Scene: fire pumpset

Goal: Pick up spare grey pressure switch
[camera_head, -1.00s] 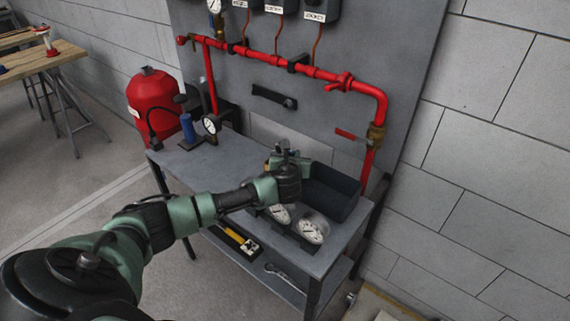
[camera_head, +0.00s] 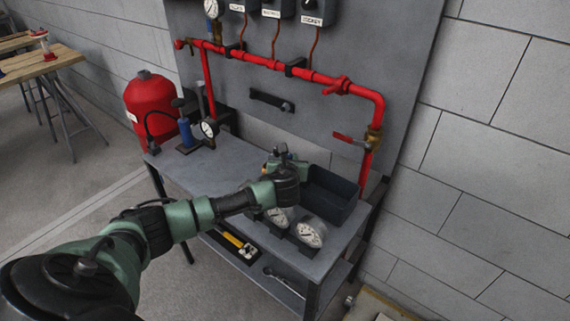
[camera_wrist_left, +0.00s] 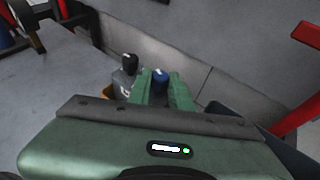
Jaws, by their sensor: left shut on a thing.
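My left gripper (camera_head: 283,164) is over the back of the grey bench, just left of the dark open bin. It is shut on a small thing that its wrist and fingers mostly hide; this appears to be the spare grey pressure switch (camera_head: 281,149). In the left wrist view, a grey body with a black knob (camera_wrist_left: 126,80) and an orange-brown fitting shows beside the green fingers (camera_wrist_left: 162,90). A dark blue cap (camera_wrist_left: 160,77) shows between the fingers. I cannot tell whether it is clear of the bench. My right gripper is not in view.
The dark bin (camera_head: 329,207) stands close right of the gripper. White-faced gauges (camera_head: 309,234) sit at the bench front. A blue hand pump (camera_head: 187,130) stands on the bench's left. Red pipe (camera_head: 325,82) runs along the panel behind. The bench's left middle is clear.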

